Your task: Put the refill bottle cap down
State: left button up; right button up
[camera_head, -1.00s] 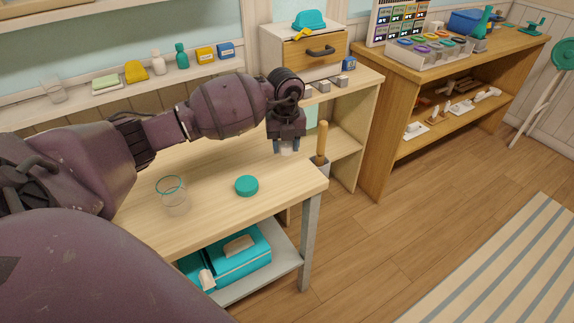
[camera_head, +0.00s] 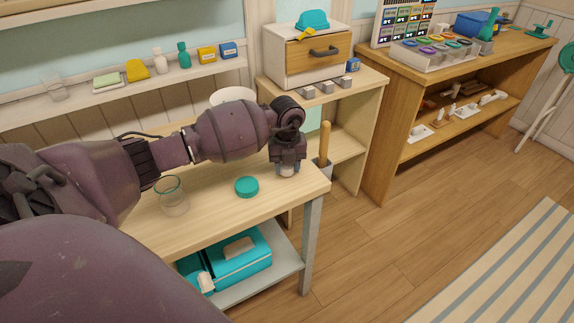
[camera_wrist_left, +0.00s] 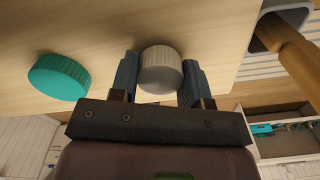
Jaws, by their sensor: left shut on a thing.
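My left gripper (camera_head: 287,169) points down over the right end of the wooden worktable (camera_head: 230,215). Its fingers (camera_wrist_left: 160,78) are shut on a pale grey-white ribbed cap (camera_wrist_left: 161,70), seen between them in the left wrist view. In the head view this cap (camera_head: 287,172) shows just below the fingers, at or very near the tabletop; I cannot tell whether it touches. A teal ribbed cap (camera_head: 246,187) lies on the table to the left of the gripper and also shows in the left wrist view (camera_wrist_left: 60,77). My right gripper is not in view.
A clear glass (camera_head: 172,196) with a teal rim stands on the table's left. A holder with a wooden handle (camera_head: 325,145) is at the right edge, close to the gripper. A white bowl (camera_head: 233,97) is partly hidden behind my arm. Bare tabletop surrounds the teal cap.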

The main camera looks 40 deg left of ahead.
pick_arm(q)
jog(key=shift+f, duration=0.5)
jog(key=o, duration=1)
jog(key=shift+r, duration=0.1)
